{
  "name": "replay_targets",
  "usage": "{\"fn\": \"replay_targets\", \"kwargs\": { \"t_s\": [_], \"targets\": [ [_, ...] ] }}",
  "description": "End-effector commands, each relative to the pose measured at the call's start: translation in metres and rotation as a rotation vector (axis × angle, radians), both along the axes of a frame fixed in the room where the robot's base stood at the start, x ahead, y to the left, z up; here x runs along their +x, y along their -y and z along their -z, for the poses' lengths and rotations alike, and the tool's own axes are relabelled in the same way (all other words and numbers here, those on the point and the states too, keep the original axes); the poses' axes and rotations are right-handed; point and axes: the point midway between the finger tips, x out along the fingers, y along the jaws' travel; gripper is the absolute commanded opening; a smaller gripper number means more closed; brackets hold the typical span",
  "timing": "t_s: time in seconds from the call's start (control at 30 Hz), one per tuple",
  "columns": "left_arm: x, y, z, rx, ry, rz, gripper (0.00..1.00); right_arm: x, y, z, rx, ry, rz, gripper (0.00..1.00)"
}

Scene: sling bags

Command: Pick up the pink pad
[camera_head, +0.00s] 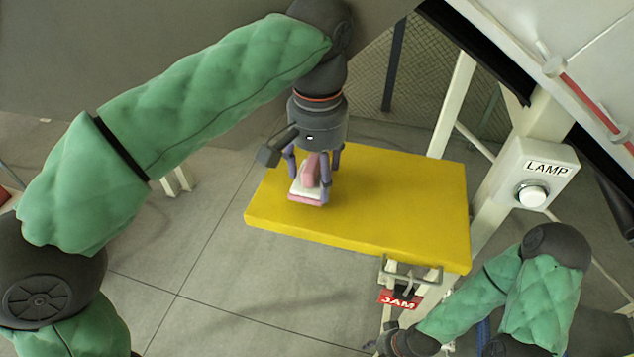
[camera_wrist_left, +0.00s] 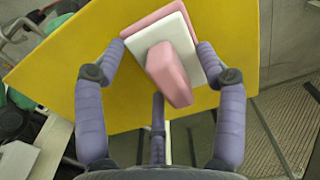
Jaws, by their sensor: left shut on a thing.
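The pink pad (camera_head: 306,197) is a block with a pink base, a white layer and a raised pink grip on top. It is over the yellow table (camera_head: 400,205), towards its left side; I cannot tell whether it touches the top. My left gripper (camera_head: 313,182) points down with its purple fingers around the pad, shut on it. In the left wrist view the pad (camera_wrist_left: 170,68) sits between the fingertips of the left gripper (camera_wrist_left: 160,52), slightly turned. My right arm shows at the lower right of the head view, but its gripper is not clearly seen.
A white post with a LAMP box (camera_head: 536,172) and round button stands right of the table. A red JAM label (camera_head: 400,300) and a metal bracket (camera_head: 410,275) are at the table's front edge. The rest of the yellow top is clear.

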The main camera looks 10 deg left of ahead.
Motion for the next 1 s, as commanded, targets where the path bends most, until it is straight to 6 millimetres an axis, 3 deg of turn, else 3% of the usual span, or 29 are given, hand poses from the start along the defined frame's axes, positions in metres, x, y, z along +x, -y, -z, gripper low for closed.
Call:
{"fn": "replay_targets", "kwargs": {
  "t_s": [0.27, 0.6, 1.0],
  "targets": [
    [-0.029, 0.045, -0.061, -0.002, 0.004, 0.007, 0.27, 0.0, 0.0, 0.002, 0.0, 0.0, 0.0, 0.4],
    [-0.067, 0.101, -0.088, -0.001, 0.002, 0.006, 0.27, 0.0, 0.0, 0.007, 0.0, 0.0, 0.0, 0.4],
    [-0.077, 0.116, -0.098, -0.001, 0.001, 0.001, 0.27, 0.0, 0.0, 0.007, 0.0, 0.0, 0.0, 0.4]
  ]
}}
